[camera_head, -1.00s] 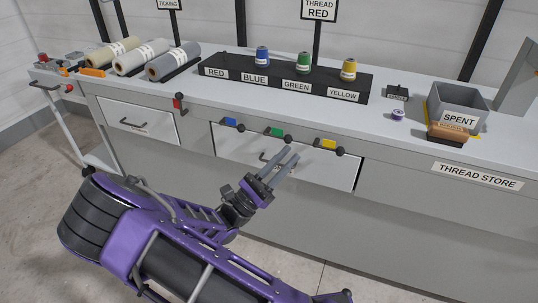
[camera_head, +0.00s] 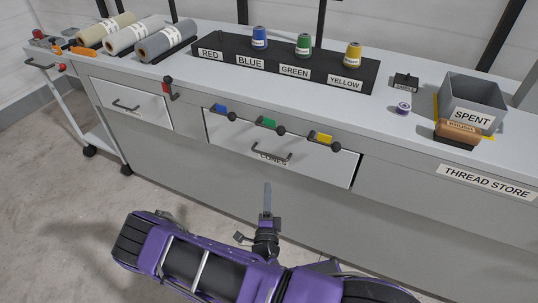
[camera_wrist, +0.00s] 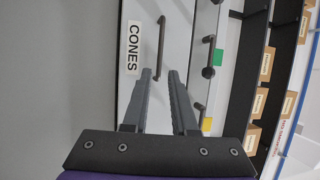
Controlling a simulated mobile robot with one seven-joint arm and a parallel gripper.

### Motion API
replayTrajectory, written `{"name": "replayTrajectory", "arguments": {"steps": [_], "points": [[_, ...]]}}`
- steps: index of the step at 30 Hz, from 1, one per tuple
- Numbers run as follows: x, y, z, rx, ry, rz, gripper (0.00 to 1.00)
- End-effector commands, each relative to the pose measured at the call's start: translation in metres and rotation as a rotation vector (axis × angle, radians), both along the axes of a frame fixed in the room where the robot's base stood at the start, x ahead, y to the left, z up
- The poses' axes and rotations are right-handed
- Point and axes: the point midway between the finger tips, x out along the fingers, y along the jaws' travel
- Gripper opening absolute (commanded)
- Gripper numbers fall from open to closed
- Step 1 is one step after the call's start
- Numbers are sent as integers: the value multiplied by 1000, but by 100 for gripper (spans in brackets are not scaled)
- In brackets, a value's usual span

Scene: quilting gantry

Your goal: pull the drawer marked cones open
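The drawer marked cones (camera_head: 325,165) has a white front with a dark bar handle (camera_head: 272,153) above its label, partly covering it. It looks closed, with a dark gap along its right edge. My gripper (camera_head: 267,185) is in front of and below the handle, apart from it. In the wrist view, the drawer front (camera_wrist: 185,40), the CONES label (camera_wrist: 133,48) and the handle (camera_wrist: 161,50) lie ahead. My gripper (camera_wrist: 160,75) is open there, with empty space between its two fingers, roughly lined up with the handle.
Blue, green and yellow tagged knobs (camera_head: 268,123) stick out just above the drawer. Another handled drawer (camera_head: 130,104) is at left. The worktop holds a cone rack (camera_head: 215,61), fabric rolls (camera_head: 165,42) and a SPENT bin (camera_head: 472,90). Floor in front is clear.

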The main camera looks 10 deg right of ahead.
Motion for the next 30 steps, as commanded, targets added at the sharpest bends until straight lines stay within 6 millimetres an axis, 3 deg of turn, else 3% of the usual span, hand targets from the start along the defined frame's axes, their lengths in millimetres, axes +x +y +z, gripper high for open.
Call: {"name": "replayTrajectory", "arguments": {"steps": [12,18,24,30], "points": [[89,-21,16,4,-5,-3,26],[121,-28,22,5,-5,-2,26],[136,-32,25,3,-3,0,26],[138,-32,25,3,-3,0,26]]}}
